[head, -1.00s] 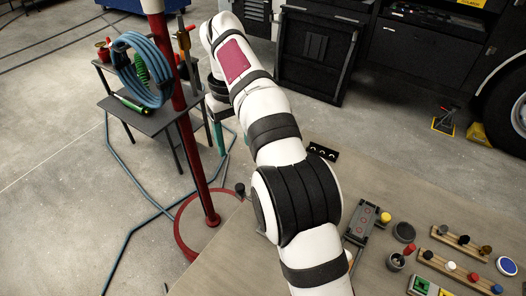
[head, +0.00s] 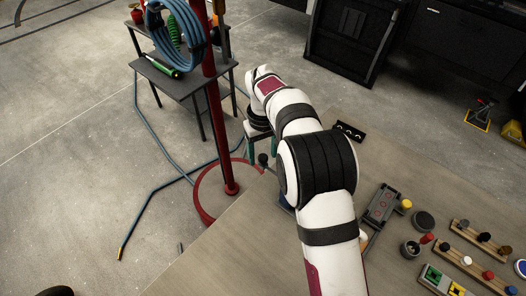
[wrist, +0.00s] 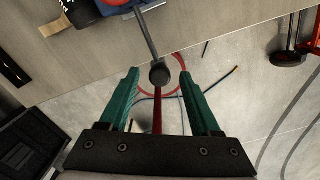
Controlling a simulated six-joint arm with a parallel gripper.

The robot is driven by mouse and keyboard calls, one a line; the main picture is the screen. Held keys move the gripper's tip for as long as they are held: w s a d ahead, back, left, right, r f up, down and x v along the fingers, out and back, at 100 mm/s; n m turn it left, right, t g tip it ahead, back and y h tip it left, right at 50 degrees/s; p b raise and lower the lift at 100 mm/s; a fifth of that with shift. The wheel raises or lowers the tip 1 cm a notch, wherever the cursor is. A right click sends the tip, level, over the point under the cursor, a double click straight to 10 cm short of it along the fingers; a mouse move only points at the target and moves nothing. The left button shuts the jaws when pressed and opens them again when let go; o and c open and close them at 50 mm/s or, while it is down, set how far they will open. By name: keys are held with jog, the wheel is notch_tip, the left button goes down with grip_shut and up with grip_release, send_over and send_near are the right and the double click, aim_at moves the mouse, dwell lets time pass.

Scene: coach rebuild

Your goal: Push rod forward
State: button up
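The rod is a thin dark lever with a round black knob (wrist: 160,73), seen in the wrist view. It rises from a blue base (wrist: 117,6) at the table edge. The knob also shows in the head view (head: 262,160), just below my gripper; my arm hides most of the rod and base there. My gripper (wrist: 159,72) has two teal fingers, spread apart. In the wrist view the knob appears between the fingertips with a gap on both sides. I cannot tell whether it is at their depth.
A red post (head: 213,110) on a ring base stands left of the table (head: 235,235), near my gripper. A small side table (head: 185,85) with a blue hose coil is behind it. Small parts and peg racks (head: 468,262) lie on the table at right.

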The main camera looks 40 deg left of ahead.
grip_shut()
dwell(1.2)
